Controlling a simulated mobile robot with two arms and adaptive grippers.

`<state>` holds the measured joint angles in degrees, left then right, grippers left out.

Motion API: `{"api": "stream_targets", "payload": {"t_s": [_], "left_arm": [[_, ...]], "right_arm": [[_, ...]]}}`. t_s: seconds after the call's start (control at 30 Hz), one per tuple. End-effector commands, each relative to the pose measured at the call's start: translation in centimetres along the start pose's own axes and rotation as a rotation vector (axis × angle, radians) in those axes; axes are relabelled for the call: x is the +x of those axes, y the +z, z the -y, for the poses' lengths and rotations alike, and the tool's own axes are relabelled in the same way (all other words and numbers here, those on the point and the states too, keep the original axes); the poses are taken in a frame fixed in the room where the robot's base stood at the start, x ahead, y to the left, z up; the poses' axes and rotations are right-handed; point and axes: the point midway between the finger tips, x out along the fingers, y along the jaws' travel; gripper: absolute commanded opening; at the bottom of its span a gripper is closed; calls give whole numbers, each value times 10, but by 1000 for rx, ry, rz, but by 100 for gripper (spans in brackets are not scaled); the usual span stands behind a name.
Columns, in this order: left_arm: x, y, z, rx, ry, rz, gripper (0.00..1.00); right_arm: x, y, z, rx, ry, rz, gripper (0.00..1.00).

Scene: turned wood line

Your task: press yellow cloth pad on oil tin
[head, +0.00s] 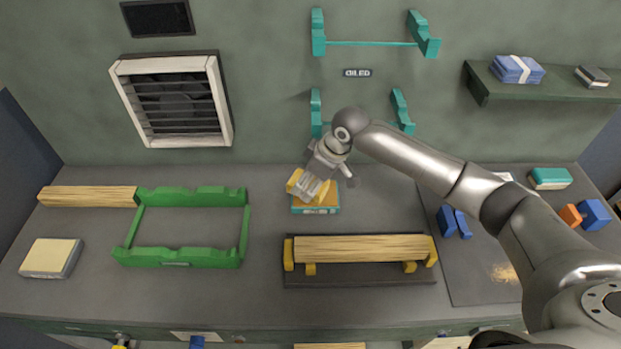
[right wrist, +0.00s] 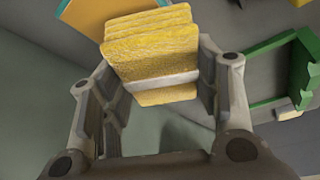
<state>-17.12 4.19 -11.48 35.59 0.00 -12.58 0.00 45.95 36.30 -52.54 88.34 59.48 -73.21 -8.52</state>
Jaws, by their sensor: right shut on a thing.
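The yellow cloth pad (head: 294,182) is a folded stack with a white band, and it shows large in the right wrist view (right wrist: 152,72). My right gripper (head: 313,184) is shut on the pad, with a finger on each side of it. The oil tin (head: 316,210) is a low teal box with an orange top, standing on the bench under the pad; its orange top (right wrist: 95,14) also shows beyond the pad. The pad overlaps the tin's top in the head view; I cannot tell whether they touch. My left gripper is out of view.
A wooden piece (head: 360,248) lies across yellow supports in front of the tin. A green frame (head: 180,258) stands to the left, with a wooden bar (head: 87,196) at its corner. Blue blocks (head: 447,221) lie right, on a dark mat (head: 475,285). Teal brackets (head: 318,32) hang on the wall.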

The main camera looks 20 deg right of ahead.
Motion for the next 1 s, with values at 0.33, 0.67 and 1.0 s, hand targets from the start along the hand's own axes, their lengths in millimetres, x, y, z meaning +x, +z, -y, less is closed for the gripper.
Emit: {"api": "stream_targets", "payload": {"t_s": [0.33,0.67,1.0], "left_arm": [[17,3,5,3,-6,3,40],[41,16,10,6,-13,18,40],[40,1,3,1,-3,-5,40]], "right_arm": [[4,6,-23,36,41,-8,38],[22,14,-19,31,32,-4,38],[22,13,-15,25,25,-3,38]]}}
